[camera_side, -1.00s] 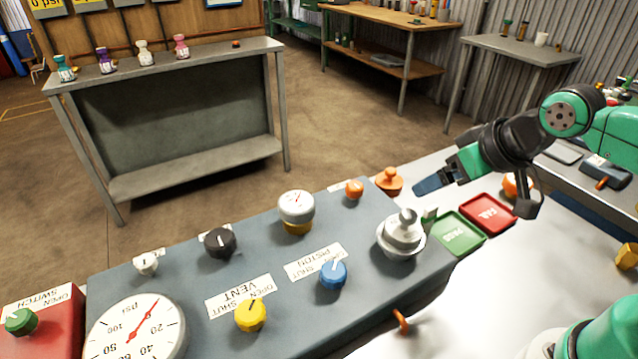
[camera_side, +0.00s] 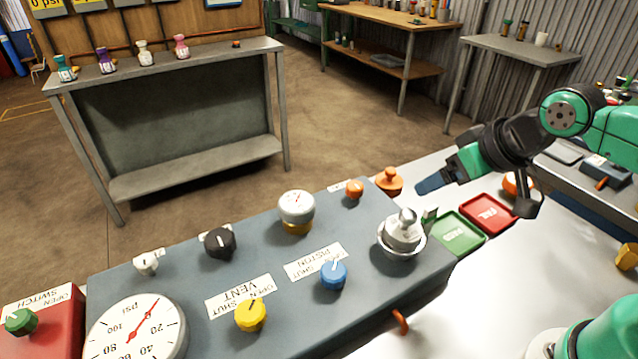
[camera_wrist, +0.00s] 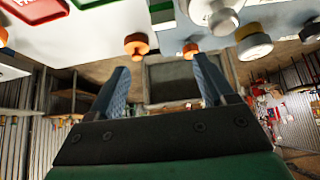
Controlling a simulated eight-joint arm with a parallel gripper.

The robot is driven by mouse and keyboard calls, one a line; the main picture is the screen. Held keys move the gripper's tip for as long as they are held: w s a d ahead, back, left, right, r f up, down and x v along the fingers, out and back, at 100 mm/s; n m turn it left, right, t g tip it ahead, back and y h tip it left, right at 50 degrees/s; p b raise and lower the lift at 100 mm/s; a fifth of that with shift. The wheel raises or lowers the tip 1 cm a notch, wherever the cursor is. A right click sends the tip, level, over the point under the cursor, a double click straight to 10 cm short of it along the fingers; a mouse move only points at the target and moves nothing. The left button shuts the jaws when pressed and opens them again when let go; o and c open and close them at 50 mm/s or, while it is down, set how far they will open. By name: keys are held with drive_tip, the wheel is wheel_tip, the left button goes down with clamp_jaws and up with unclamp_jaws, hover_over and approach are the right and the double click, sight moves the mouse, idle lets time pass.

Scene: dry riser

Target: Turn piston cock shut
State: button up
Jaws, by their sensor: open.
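The piston cock is a blue knob (camera_side: 333,274) with a white pointer line, on the grey-blue panel (camera_side: 385,290) in the side view. Its label, the piston plate (camera_side: 314,261), lies just behind it and reads OPEN, SHUT and PISTON upside down. My gripper (camera_side: 425,188) is up and to the right of the knob, well apart from it, beyond the silver fitting. In the wrist view my gripper (camera_wrist: 162,75) is open, with two blue fingers spread and nothing between them. I cannot make out the blue knob in the wrist view.
A yellow vent knob (camera_side: 250,314), a pressure gauge (camera_side: 137,330), a black knob (camera_side: 220,242) and a silver domed fitting (camera_side: 402,236) stand on the panel. An orange knob (camera_side: 389,180) is near my fingers. Green (camera_side: 459,233) and red (camera_side: 488,212) trays lie to the right.

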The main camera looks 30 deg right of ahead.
wheel_tip(320, 180, up, 5)
drive_tip(key=n+g, duration=0.2)
drive_tip(key=g, duration=0.5)
hover_over(333, 270)
wheel_tip(333, 270, down, 6)
drive_tip(key=shift+f, duration=3.25)
clamp_jaws()
